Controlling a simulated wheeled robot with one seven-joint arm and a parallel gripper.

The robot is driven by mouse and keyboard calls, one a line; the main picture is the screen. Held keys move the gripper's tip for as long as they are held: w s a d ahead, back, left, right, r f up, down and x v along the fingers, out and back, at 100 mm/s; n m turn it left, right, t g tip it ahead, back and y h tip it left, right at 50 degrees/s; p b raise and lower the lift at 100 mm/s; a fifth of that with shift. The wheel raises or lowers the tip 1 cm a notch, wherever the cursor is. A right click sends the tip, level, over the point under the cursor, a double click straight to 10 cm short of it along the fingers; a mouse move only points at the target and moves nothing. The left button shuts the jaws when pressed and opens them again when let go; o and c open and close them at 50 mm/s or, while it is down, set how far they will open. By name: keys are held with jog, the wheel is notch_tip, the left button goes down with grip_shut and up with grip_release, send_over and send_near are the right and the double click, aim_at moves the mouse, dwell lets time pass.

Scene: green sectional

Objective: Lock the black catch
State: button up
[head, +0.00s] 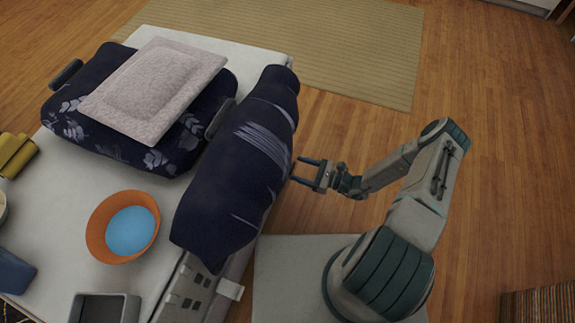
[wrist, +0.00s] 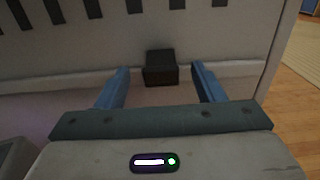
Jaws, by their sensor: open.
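The black catch (wrist: 160,67) is a small dark block on the pale side wall of the table-like unit, at a ledge below a row of dark slots. It shows in the wrist view only; in the head view the dark blue bolster hides that stretch of wall. My gripper (head: 303,171) is open and empty at the unit's right side, pointing left towards it. In the wrist view its blue fingers stand left and right of the catch, with gaps on both sides. I cannot tell whether the fingertips reach past its front face.
The dark blue bolster (head: 237,165) lies along the unit's right edge, close to my fingers. A floral cushion (head: 70,130) with a grey pad (head: 155,88), an orange bowl (head: 97,232) and a grey tray (head: 105,310) are on the white top (head: 65,205). Wooden floor lies open to the right.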

aim_at(288, 168)
jog(key=x, duration=0.5)
jog(key=shift+w+a, duration=0.1)
jog(key=shift+a, duration=0.05)
jog(key=c, duration=1.3)
jog(key=shift+f+b, duration=0.1)
jog(key=shift+b, duration=0.2)
grip_shut()
